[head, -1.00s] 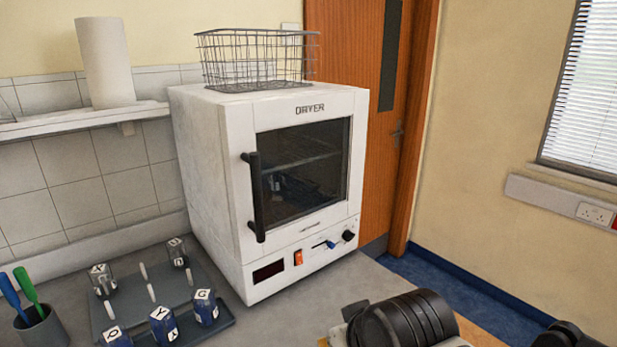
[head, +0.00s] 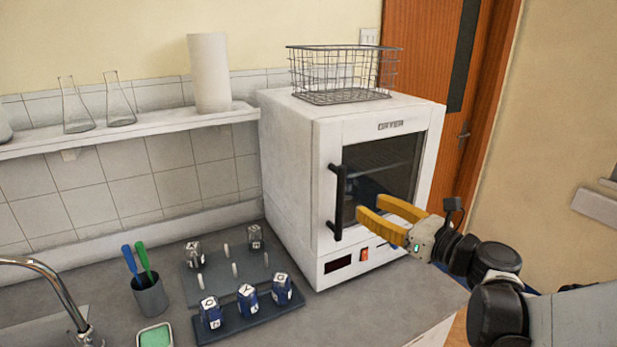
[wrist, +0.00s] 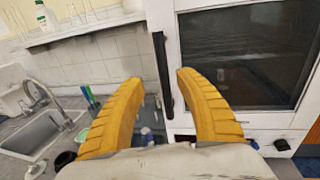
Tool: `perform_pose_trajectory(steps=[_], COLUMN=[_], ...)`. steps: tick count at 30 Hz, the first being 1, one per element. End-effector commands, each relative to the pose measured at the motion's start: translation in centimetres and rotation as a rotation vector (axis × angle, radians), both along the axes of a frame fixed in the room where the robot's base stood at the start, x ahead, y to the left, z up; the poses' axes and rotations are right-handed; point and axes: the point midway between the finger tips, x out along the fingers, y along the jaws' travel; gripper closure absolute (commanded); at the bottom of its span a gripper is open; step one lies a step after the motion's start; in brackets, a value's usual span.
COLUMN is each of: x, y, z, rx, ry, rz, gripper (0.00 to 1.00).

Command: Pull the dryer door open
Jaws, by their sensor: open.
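The dryer (head: 285,160) is a white box on the counter with a dark glass window in its front door (head: 380,170). The door looks shut. A black vertical handle (head: 338,203) runs along the door's left side. My gripper (head: 378,208) has yellow fingers, open and empty, in front of the door to the right of the handle in the head view. The gripper (wrist: 157,80) hides the dryer's lower front there.
A wire basket (head: 340,75) sits on the dryer. A sink tap (head: 45,275) is at far left. A shelf (head: 130,125) holds flasks and a paper roll.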

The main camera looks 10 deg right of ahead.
Motion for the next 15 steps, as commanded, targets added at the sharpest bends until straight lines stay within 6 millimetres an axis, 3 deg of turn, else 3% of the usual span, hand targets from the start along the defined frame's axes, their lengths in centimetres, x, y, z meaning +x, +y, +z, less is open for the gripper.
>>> perform_pose_trajectory(steps=[5, 15], x=[1.3, 7.1], y=[0.3, 3.6], z=[0.3, 0.2], rx=[0.047, 0.042], ry=[0.001, 0.001], rz=[-0.004, -0.002], gripper=[0.59, 0.59])
